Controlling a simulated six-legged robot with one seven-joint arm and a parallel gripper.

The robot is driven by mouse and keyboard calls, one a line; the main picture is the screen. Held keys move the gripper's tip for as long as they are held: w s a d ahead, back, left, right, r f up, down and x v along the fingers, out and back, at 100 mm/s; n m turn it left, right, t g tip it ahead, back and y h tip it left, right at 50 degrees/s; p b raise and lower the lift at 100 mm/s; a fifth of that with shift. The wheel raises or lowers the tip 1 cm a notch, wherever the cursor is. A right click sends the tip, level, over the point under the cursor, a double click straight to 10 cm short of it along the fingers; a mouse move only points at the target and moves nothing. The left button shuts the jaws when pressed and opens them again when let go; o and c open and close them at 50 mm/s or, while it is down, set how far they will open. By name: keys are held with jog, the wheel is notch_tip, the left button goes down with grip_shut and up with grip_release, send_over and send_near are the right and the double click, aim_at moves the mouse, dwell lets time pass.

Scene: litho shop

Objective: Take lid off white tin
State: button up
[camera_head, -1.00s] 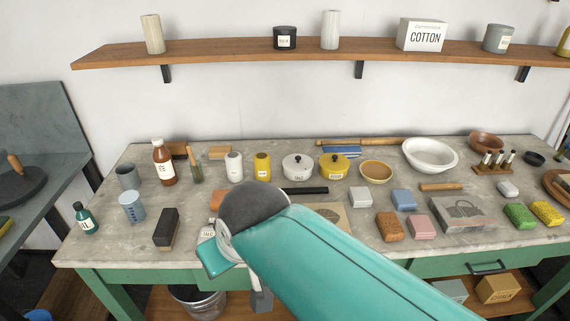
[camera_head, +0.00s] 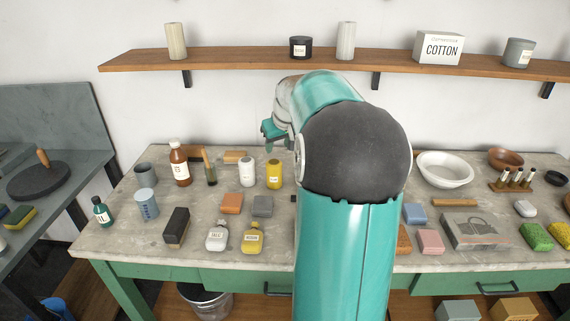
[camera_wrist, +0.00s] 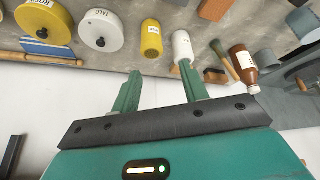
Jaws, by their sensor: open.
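The white tin (camera_wrist: 101,30) is round and low, with a white lid, a black knob and a label that seems to read TALC. It shows in the upper left of the wrist view, with its lid on. In the head view it is hidden behind my arm. My gripper (camera_wrist: 160,80) is open and empty; its green fingers point towards the table things, apart from the tin, which lies up and left of them in the wrist view. In the head view my gripper (camera_head: 270,135) is raised above the back of the table, partly hidden by my arm.
A similar yellow tin (camera_wrist: 45,20) stands beside the white one. A yellow shaker (camera_wrist: 151,38) and a white shaker (camera_wrist: 183,46) stand close by on its other side. A brown bottle (camera_head: 180,163) stands farther left. A wooden shelf (camera_head: 230,58) runs along the wall above.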

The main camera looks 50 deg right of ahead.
jog(key=s+d+f+m, duration=0.1)
jog(key=s+d+f, duration=0.1)
jog(key=d, duration=0.5)
jog(key=s+d+f+m, duration=0.1)
jog(key=s+d+f, duration=0.15)
jog(key=d, duration=0.55)
jog(key=shift+t, duration=0.3)
jog(key=x, duration=0.8)
jog(key=shift+d+f, duration=0.15)
jog(key=x, duration=0.5)
jog(key=shift+d+f, duration=0.1)
jog(key=shift+f, duration=0.25)
grip_shut()
